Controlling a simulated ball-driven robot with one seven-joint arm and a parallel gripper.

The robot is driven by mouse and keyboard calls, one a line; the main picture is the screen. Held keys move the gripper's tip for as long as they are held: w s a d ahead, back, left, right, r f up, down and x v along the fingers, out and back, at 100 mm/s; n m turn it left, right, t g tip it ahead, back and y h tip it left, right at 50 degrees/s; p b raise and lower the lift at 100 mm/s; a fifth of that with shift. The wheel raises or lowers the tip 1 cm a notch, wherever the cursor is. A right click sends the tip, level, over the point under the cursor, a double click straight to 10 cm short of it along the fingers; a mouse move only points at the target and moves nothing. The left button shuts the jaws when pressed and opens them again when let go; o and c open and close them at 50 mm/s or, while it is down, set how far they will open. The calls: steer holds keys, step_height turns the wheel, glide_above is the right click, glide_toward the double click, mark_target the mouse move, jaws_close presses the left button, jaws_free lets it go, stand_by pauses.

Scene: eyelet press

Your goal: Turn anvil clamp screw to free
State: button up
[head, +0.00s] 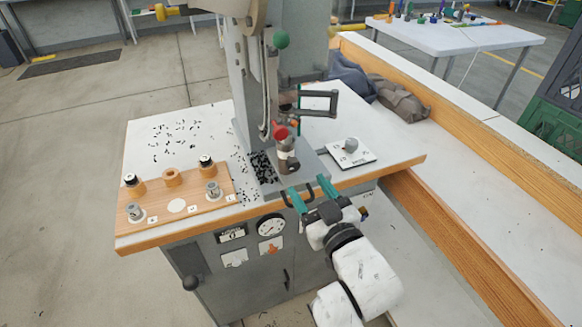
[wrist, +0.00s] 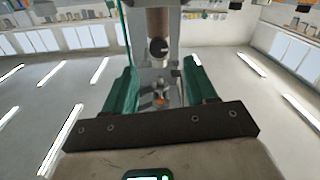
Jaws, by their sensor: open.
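The press (head: 243,100) stands on the bench with a short brown and white anvil post (head: 287,158) on its base plate. In the wrist view a brown cylinder (wrist: 158,22) shows straight ahead, with a round dark-faced part (wrist: 158,48) at its end. This may be the clamp screw, but I cannot tell for sure. My gripper (head: 306,195) is at the bench's front edge, in front of the anvil post. Its two teal fingers are spread apart in the wrist view (wrist: 160,88), with nothing held between them. A small orange part (wrist: 160,100) shows beyond, between the fingers.
A wooden tray (head: 186,218) with several dies lies at the left of the bench. A white plate (head: 358,160) with a grey knob-like piece sits right of the press. Black eyelets (head: 262,167) are scattered near the base. A wood-edged counter (head: 455,215) and bunched cloth (head: 395,97) lie right.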

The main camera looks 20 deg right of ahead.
mark_target(295, 168)
steer(key=w, duration=0.7)
steer(key=shift+w, duration=0.15)
steer(key=shift+a, duration=0.1)
steer(key=c, duration=1.1)
